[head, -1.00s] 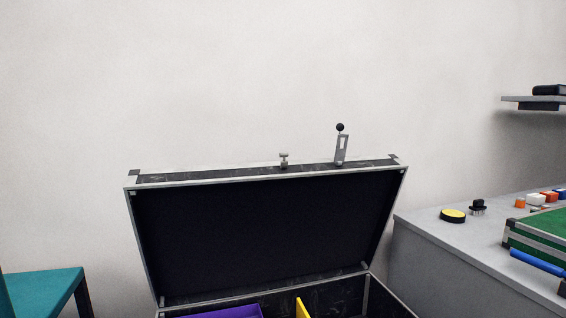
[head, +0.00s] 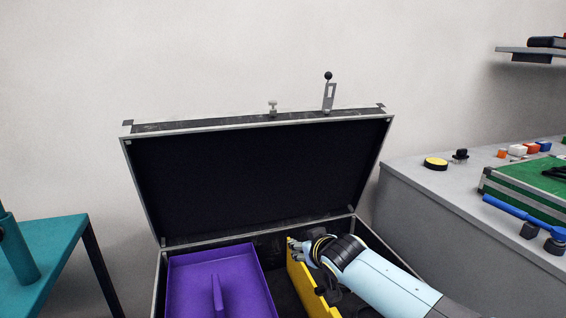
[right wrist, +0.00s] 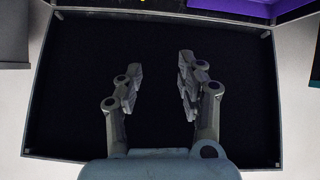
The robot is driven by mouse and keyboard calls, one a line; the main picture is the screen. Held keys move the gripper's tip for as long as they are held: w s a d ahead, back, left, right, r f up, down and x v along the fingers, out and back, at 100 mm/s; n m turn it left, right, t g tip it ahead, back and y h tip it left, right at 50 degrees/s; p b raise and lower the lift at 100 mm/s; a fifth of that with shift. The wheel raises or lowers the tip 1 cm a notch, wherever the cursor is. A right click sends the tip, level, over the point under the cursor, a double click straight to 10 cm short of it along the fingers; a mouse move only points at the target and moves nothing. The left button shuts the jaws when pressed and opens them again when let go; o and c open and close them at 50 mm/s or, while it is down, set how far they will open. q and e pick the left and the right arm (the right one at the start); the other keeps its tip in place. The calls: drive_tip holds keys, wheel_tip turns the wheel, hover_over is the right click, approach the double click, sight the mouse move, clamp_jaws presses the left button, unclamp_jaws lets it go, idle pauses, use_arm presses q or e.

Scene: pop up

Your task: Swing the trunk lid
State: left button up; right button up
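The trunk lid (head: 255,185) stands open, tilted back, with its dark inner face toward me. A latch lever with a black knob (head: 328,92) and a small catch (head: 272,108) sit on its top edge. My right gripper (head: 295,250) is over the open trunk, in front of the lid's lower right part and beside a yellow panel. In the right wrist view, my right gripper (right wrist: 158,85) has its fingers apart with nothing between them, facing the dark lid (right wrist: 155,130). My left gripper is not in view.
Inside the trunk are a purple tray (head: 190,280) and a yellow panel (head: 302,290). A grey counter (head: 440,205) with a green case and small items stands at the right. A teal table (head: 65,235) stands at the left.

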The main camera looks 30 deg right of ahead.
drive_tip(key=w+r+t, duration=0.1)
drive_tip(key=w+r, duration=0.3)
drive_tip(key=r, duration=0.3)
drive_tip(key=w+r+t, duration=0.2)
drive_tip(key=w+r, duration=0.2)
drive_tip(key=r, duration=0.3)
drive_tip(key=m+t+h+p, duration=0.1)
drive_tip(key=t+p, duration=0.1)
drive_tip(key=t, duration=0.1)
approach(273, 103)
drive_tip(key=w, duration=0.1)
drive_tip(key=b+x, duration=0.1)
drive_tip(key=x, duration=0.1)
drive_tip(key=b+x, duration=0.2)
drive_tip(key=x, duration=0.1)
drive_tip(key=b+x, duration=0.1)
drive_tip(key=x, duration=0.2)
drive_tip(key=shift+w+d+f+b, duration=0.2)
drive_tip(key=shift+f+b, duration=0.15)
drive_tip(key=shift+b, duration=0.05)
drive_tip(key=shift+s+r+p, duration=0.1)
drive_tip(key=shift+r+p, duration=0.05)
drive_tip(key=shift+p, duration=0.15)
drive_tip(key=shift+c, duration=1.2)
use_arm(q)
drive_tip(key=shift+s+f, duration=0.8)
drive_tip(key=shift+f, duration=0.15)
use_arm(e)
drive_tip(key=shift+r, duration=0.1)
drive_tip(key=c, duration=0.5)
